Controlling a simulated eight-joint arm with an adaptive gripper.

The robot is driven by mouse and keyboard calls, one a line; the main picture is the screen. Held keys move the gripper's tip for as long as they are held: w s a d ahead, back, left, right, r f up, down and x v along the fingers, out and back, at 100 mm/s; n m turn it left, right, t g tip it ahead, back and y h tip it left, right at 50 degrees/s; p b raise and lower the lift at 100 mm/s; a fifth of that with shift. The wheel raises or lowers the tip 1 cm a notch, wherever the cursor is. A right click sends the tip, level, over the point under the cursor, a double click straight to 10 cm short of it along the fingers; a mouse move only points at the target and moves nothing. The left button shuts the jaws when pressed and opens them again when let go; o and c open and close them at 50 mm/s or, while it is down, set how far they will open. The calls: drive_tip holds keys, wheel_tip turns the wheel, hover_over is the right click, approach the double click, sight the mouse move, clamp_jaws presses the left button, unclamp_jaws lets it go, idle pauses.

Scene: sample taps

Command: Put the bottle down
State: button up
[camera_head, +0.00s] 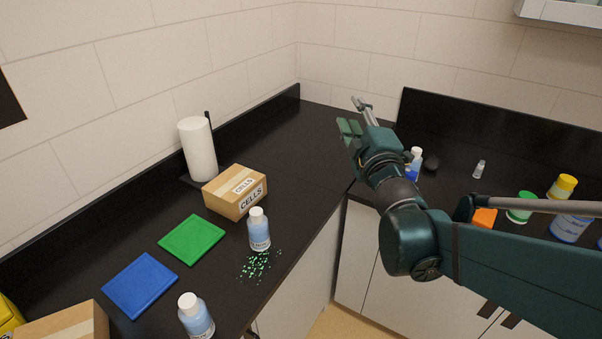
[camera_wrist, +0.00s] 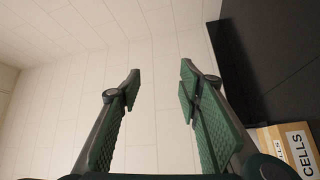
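My gripper (camera_head: 354,117) is raised above the back corner of the black counter in the head view. In the wrist view its two green-padded fingers (camera_wrist: 160,75) are spread apart, with only the tiled wall between them. A white-capped bottle with pale blue contents (camera_head: 259,232) stands upright on the counter, in front of the cardboard box. A similar bottle (camera_head: 196,318) stands near the lower edge of the picture. A blue bottle with a white cap (camera_head: 415,160) is partly hidden behind my arm. My gripper touches none of them.
Green bits (camera_head: 257,265) are scattered by the middle bottle. A CELLS box (camera_head: 223,199), green mat (camera_head: 191,239), blue mat (camera_head: 139,285) and paper roll (camera_head: 197,149) occupy the left counter (camera_head: 300,150). Several containers, including a yellow-capped one (camera_head: 562,186), stand at right. The back corner has free room.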

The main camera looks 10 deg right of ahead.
drive_tip(key=s+a+f+m+g, duration=0.3)
drive_tip(key=s+f, duration=0.3)
drive_tip(key=s, duration=0.2)
drive_tip(key=s+a+f+m+g+y, duration=0.1)
drive_tip(key=s+a+f+m+g, duration=0.2)
drive_tip(key=s+f+m+g, duration=0.2)
drive_tip(key=s+a+f+m+g+y, duration=0.1)
drive_tip(key=s+a+f+m+g, duration=0.2)
drive_tip(key=s+f+m, duration=0.3)
drive_tip(key=s+f+g, duration=0.1)
drive_tip(key=s+f, duration=0.2)
drive_tip(key=s, duration=0.2)
drive_tip(key=shift+s+a, duration=0.35)
drive_tip(key=shift+s, duration=0.05)
